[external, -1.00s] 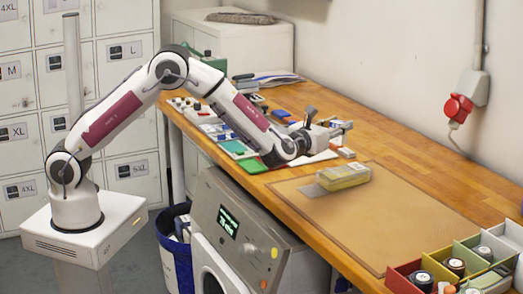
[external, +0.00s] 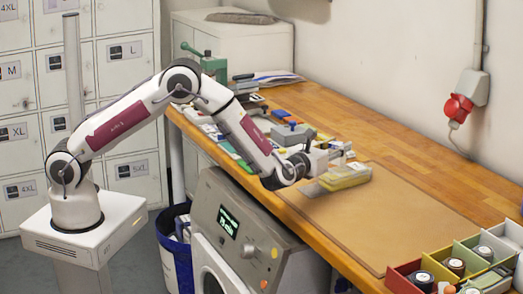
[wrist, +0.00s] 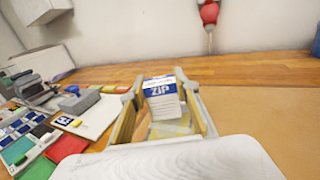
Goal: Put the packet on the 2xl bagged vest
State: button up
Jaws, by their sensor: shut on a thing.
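A small white and blue packet marked ZIP (wrist: 162,98) stands upright between the fingers of my gripper (wrist: 160,92) in the wrist view. The gripper is shut on it. The yellow bagged vest (external: 348,179) lies on the brown mat, and a yellow part of it (wrist: 165,130) shows beneath the packet in the wrist view. Its size label is not readable. In the external view my gripper (external: 337,156) is over the far-left part of the vest and hides some of it. I cannot tell whether the packet touches the vest.
The brown mat (external: 400,222) is bare to the right of the vest. Coloured bins with rolls (external: 455,265) stand at the near right. Trays and small tools (wrist: 40,130) crowd the bench on the left. A red wall socket (external: 458,107) hangs on the back wall.

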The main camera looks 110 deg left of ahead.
jog(key=shift+f, duration=1.15)
jog(key=shift+f, duration=0.2)
jog(key=o, duration=1)
jog(key=shift+o, duration=0.2)
jog(key=shift+r, duration=0.1)
jog(key=shift+r, duration=0.15)
jog(key=v, duration=1.2)
jog(key=shift+w, duration=0.15)
